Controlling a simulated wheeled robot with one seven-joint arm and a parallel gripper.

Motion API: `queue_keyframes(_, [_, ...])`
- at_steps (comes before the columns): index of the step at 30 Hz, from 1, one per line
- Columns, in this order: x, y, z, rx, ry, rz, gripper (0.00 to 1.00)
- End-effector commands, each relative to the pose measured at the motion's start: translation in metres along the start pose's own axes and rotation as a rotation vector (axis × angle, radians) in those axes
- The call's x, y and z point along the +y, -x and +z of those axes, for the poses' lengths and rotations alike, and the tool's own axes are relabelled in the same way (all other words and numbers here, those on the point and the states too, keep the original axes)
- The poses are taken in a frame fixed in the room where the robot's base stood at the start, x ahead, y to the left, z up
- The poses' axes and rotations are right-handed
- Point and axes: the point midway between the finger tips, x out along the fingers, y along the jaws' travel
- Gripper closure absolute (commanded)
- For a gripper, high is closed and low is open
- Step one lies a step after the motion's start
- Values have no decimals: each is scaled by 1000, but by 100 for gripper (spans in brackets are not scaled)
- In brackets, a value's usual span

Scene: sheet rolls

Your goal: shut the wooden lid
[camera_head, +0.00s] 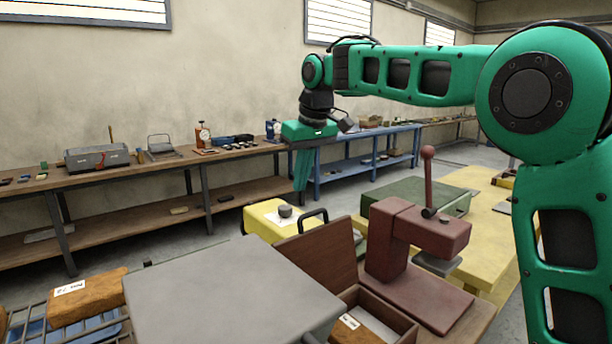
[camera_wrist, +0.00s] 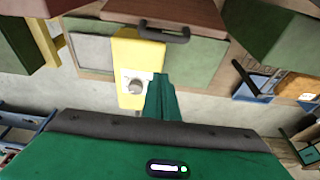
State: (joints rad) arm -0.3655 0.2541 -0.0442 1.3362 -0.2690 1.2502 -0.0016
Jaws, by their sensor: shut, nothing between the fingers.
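The wooden lid (camera_head: 322,252) is a brown panel standing raised and tilted on an open wooden box (camera_head: 393,317). A dark handle (camera_head: 316,214) sticks up from the lid's upper edge. In the wrist view the lid (camera_wrist: 190,12) is at the top, with its dark handle (camera_wrist: 163,33) below its edge. My gripper (camera_head: 302,190) is shut and empty, pointing down above and behind the lid, apart from it. In the wrist view its closed fingers (camera_wrist: 162,82) are below the handle in the picture. The box holds an orange-brown block with a label, partly hidden.
A yellow block with a knob (camera_head: 268,222) stands behind the lid. A dark red press (camera_head: 388,238) with an upright lever stands right of it. A grey slab (camera_head: 215,290) fills the front. A long workbench (camera_head: 155,175) runs along the wall.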

Motion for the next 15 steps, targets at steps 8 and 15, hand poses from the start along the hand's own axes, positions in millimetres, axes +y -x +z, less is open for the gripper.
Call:
queue_keyframes(8, [0,-54,1,-4,0,0,100])
queue_keyframes(15, [1,-48,27,0,-2,1,100])
